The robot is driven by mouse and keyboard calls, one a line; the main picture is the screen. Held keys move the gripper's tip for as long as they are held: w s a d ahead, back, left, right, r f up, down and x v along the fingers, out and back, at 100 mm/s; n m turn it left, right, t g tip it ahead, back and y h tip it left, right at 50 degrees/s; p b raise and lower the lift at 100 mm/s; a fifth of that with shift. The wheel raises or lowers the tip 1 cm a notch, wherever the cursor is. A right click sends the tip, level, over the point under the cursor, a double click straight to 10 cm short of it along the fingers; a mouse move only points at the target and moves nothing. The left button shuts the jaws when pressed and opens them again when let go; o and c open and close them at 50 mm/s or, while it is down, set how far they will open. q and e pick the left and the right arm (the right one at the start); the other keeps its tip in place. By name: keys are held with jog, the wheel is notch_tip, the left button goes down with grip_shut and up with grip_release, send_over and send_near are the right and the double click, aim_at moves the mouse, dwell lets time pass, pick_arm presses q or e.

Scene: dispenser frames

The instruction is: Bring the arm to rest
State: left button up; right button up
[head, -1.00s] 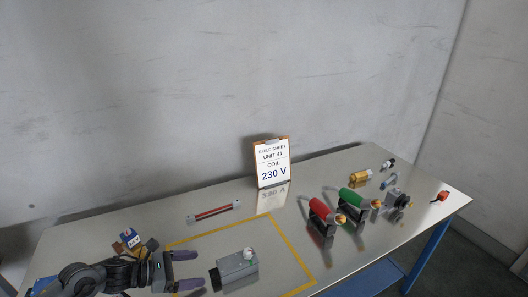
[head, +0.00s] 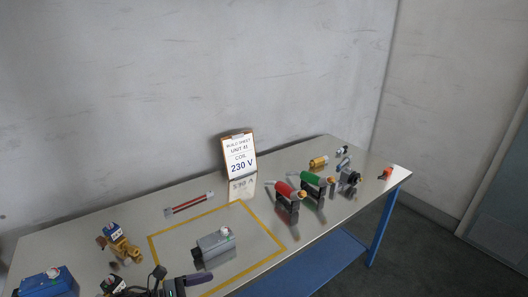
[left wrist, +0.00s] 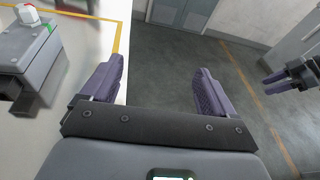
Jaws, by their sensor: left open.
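My left gripper (left wrist: 158,78) is open and empty in the left wrist view. Its left finger overlaps the table's front edge and its right finger shows against the floor. In the head view only part of the left gripper (head: 178,287) shows at the bottom edge, in front of the grey box. The rest of that arm is mostly cut off. What looks like my right gripper (left wrist: 284,81) shows at the right edge of the left wrist view, clear of the table; its finger gap is unclear.
A grey box (head: 214,250) stands inside the yellow outline (head: 156,251). A blue box (head: 46,284) and a brass valve (head: 122,244) are at left. Open floor (left wrist: 165,55) lies before the table.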

pick_arm(q)
jog(key=s+d+r+g+h, duration=0.1)
jog(key=s+d+r+h, duration=0.15)
jog(key=d, duration=1.05)
jog(key=s+a+f+n+t+y, duration=0.2)
jog(key=s+a+f+n+y, duration=0.35)
jog(key=n, duration=0.65)
jog(key=s+a+f+n+t+y, duration=0.25)
jog(key=a+f+n+y, duration=0.45)
jog(key=n, duration=0.6)
jog(key=s+a+n+g+y, duration=0.6)
jog(key=s+a+n+y, duration=0.1)
jog(key=s+a+n, duration=1.2)
jog(key=s+d+f+n+h, duration=0.1)
jog(key=d+f+n+h, duration=0.15)
jog(key=d, duration=0.85)
notch_tip(320, 180, up, 37)
jog(key=p, duration=3.6)
jog(key=shift+d+h, duration=0.25)
jog(key=shift+h, duration=0.1)
pick_arm(e)
notch_tip(320, 180, up, 36)
jog(key=s, duration=0.1)
jog(key=shift+f, duration=0.2)
